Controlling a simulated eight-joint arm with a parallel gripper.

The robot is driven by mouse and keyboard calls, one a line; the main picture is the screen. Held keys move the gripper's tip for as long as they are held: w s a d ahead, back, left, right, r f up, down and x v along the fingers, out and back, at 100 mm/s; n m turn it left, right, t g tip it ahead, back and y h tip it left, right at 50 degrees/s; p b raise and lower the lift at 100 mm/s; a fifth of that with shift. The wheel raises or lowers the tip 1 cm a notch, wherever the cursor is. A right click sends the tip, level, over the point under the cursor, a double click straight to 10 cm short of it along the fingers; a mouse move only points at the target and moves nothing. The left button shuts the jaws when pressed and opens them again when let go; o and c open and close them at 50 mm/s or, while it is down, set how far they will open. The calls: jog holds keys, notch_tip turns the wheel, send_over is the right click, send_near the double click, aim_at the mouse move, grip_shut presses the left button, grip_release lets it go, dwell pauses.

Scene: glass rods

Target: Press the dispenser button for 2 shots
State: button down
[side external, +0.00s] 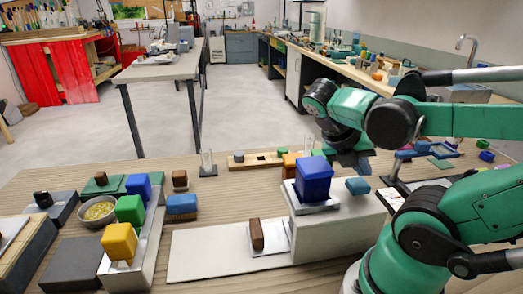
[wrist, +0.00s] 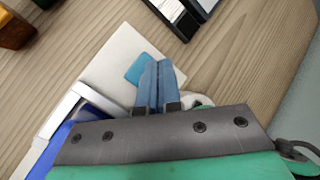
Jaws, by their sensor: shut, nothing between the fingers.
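No part is labelled as the dispenser; a small teal-blue block (side external: 357,186) on top of a pale box (side external: 345,228) may be its button. In the wrist view the teal block (wrist: 134,68) lies on the pale top (wrist: 112,50), partly hidden by my fingers. My gripper (side external: 364,167) is shut and empty, pointing down just above this block. My blue fingers (wrist: 157,66) are pressed together in the wrist view. Whether the tips touch the block cannot be told.
A large blue cube (side external: 313,177) stands on a silver plate on the same box, close left of my gripper. A brown block (side external: 257,234) sits on a lower plate. Coloured blocks, a bowl (side external: 98,210) and a clear glass (side external: 207,162) stand to the left.

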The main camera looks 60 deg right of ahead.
aim_at(354, 186)
jog(key=shift+f, duration=0.15)
dwell(0.3)
jog(key=shift+f, duration=0.3)
jog(key=shift+f, duration=1)
dwell(0.9)
jog(key=shift+a, duration=0.1)
dwell(0.3)
jog(key=shift+v, duration=1)
jog(key=shift+s+r, duration=0.2)
jog(key=shift+r, duration=2.55)
